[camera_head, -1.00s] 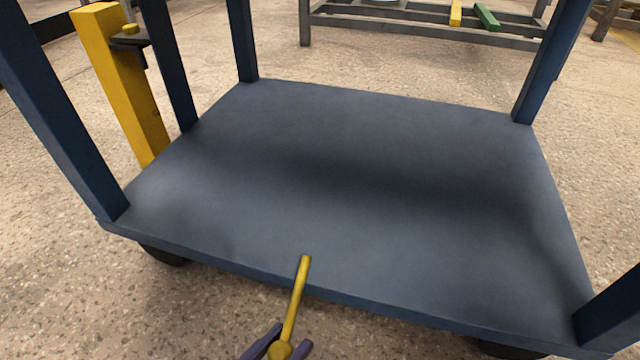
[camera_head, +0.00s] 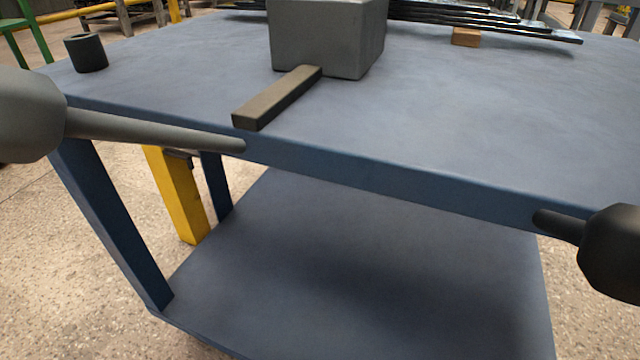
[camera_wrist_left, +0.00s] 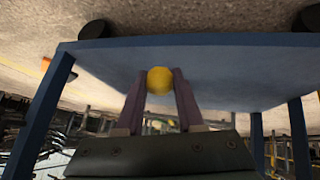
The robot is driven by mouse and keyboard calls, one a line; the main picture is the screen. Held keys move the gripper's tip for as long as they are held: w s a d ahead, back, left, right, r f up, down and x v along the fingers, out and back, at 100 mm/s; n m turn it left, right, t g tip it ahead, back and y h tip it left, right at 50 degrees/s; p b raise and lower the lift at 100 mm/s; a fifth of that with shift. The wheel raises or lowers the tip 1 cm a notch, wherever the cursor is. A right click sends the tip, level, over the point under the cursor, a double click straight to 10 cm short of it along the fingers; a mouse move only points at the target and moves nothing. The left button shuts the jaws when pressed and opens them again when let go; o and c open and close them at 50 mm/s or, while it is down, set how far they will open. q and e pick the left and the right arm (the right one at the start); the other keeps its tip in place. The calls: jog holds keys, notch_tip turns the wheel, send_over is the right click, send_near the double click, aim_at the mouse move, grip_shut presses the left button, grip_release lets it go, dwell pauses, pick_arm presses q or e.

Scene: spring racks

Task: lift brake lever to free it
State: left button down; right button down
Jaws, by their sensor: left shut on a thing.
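The yellow brake lever (camera_wrist_left: 159,79) shows nearly end-on in the left wrist view, its round end between the purple fingers of my left gripper (camera_wrist_left: 160,85). The left gripper is shut on it. Behind it lies the blue lower shelf (camera_wrist_left: 215,82) of the cart. The head view shows neither the lever nor either gripper, so the lever's tilt cannot be told there. My right gripper is in no view.
The blue cart's top (camera_head: 440,115) carries a grey block (camera_head: 325,35), a dark bar (camera_head: 278,96), a black cylinder (camera_head: 86,53), a small wooden block (camera_head: 466,37) and dark metal strips (camera_head: 500,25). A yellow post (camera_head: 180,200) stands behind the cart's left side.

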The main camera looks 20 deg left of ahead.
pick_arm(q)
jog(key=shift+w+d+r+p, duration=0.1)
jog(key=shift+w+r+p, duration=0.4)
jog(key=shift+r, duration=0.4)
jog(key=c, duration=0.5)
grip_release()
jog(key=shift+w, duration=0.1)
jog(key=shift+c, duration=0.2)
jog(key=p+v, duration=0.8)
jog(key=v, duration=0.2)
